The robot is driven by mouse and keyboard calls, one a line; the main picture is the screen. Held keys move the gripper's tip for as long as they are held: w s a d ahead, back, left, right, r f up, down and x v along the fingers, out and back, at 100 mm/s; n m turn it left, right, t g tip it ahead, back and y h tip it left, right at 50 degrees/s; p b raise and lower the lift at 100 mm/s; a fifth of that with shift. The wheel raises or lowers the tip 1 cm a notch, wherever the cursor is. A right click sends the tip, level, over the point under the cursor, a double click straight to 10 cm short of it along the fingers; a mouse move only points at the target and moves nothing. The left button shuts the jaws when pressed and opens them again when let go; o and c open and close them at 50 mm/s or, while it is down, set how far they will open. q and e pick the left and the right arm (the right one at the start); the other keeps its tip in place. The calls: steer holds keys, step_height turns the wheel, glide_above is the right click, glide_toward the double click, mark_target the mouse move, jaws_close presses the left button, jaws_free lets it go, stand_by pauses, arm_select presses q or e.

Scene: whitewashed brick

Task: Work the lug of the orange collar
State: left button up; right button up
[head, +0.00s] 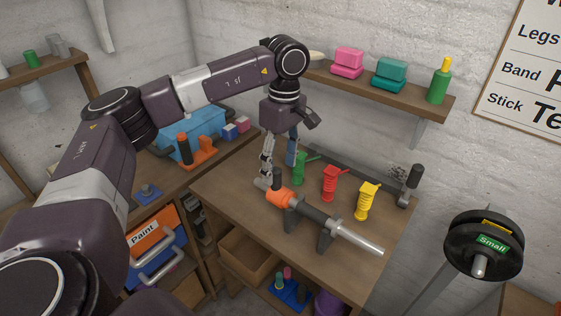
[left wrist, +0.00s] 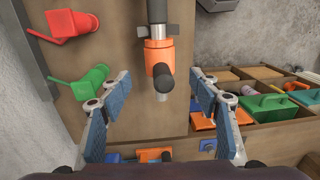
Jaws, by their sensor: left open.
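The orange collar (head: 279,197) sits on a horizontal bar (head: 316,216) held by dark supports on the wooden table. A dark lug (head: 277,177) stands up from it. In the left wrist view the collar (left wrist: 160,55) is near the top centre, with the lug (left wrist: 163,84) pointing toward the camera. My left gripper (head: 278,168) points down close above the collar. Its fingers are spread wide and empty; in the left wrist view (left wrist: 157,100) they lie on either side of the lug, apart from it. My right gripper is not seen.
Green (head: 301,169), red (head: 330,183) and yellow (head: 367,201) ribbed items with side spouts stand behind the bar. A dark upright handle (head: 412,183) is at the table's right end. A wall shelf (head: 395,89) is above. A black weight disc (head: 484,243) is at right.

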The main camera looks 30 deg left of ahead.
mark_target(279, 188)
arm_select(q)
steer(key=f, duration=0.2)
steer(key=f+p, duration=0.1)
steer(key=f, duration=0.1)
steer(key=f+p, duration=0.1)
steer(key=f, duration=0.1)
steer(key=shift+s+f, duration=0.3)
steer(key=shift+s, duration=0.05)
steer(key=shift+d+f, duration=0.1)
steer(key=shift+f, duration=0.35)
steer(key=shift+c, duration=0.3)
